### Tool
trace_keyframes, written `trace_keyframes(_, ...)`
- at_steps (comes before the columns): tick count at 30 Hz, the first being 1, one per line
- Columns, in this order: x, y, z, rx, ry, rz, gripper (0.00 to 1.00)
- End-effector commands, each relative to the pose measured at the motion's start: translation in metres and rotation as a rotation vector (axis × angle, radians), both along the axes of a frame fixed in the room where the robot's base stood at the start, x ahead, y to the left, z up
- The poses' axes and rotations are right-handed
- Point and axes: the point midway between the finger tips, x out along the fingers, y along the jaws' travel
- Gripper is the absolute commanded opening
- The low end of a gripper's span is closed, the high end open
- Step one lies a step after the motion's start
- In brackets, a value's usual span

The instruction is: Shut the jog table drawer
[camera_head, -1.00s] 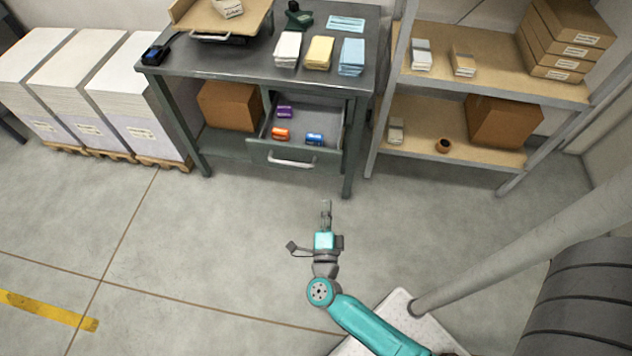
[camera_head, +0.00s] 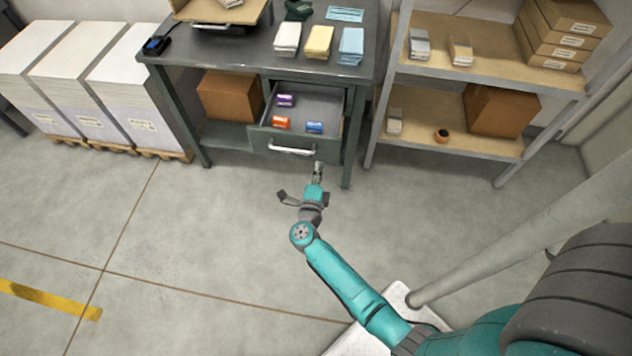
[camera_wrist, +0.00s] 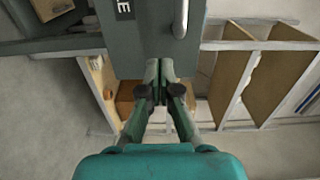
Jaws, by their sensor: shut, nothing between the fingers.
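The jog table (camera_head: 245,68) stands at the back with its grey-green drawer (camera_head: 270,140) pulled out toward me. The drawer's pale bar handle (camera_head: 291,149) is on its front. Inside lie a purple, an orange and a blue ink item. My gripper (camera_head: 318,168) is shut and empty, just in front of and below the drawer front, a little right of the handle. In the wrist view, the drawer front (camera_wrist: 145,50) fills the upper middle, with the handle at its upper right. The shut fingertips (camera_wrist: 163,68) are at its lower edge; I cannot tell whether they touch.
A shelf rack (camera_head: 450,145) with boxes stands right of the table. Paper stacks on pallets (camera_head: 95,95) stand to the left. A cardboard box (camera_head: 230,97) sits on the table's lower shelf. The floor (camera_head: 190,240) in front is clear.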

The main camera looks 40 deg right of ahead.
Motion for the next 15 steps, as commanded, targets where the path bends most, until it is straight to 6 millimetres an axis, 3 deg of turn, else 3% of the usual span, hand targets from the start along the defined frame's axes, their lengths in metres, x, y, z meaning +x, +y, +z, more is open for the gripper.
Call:
trace_keyframes(6,0.021,-0.027,0.001,-0.001,0.000,-0.002,0.00)
trace_keyframes(15,0.031,-0.039,0.000,0.000,0.000,0.001,0.00)
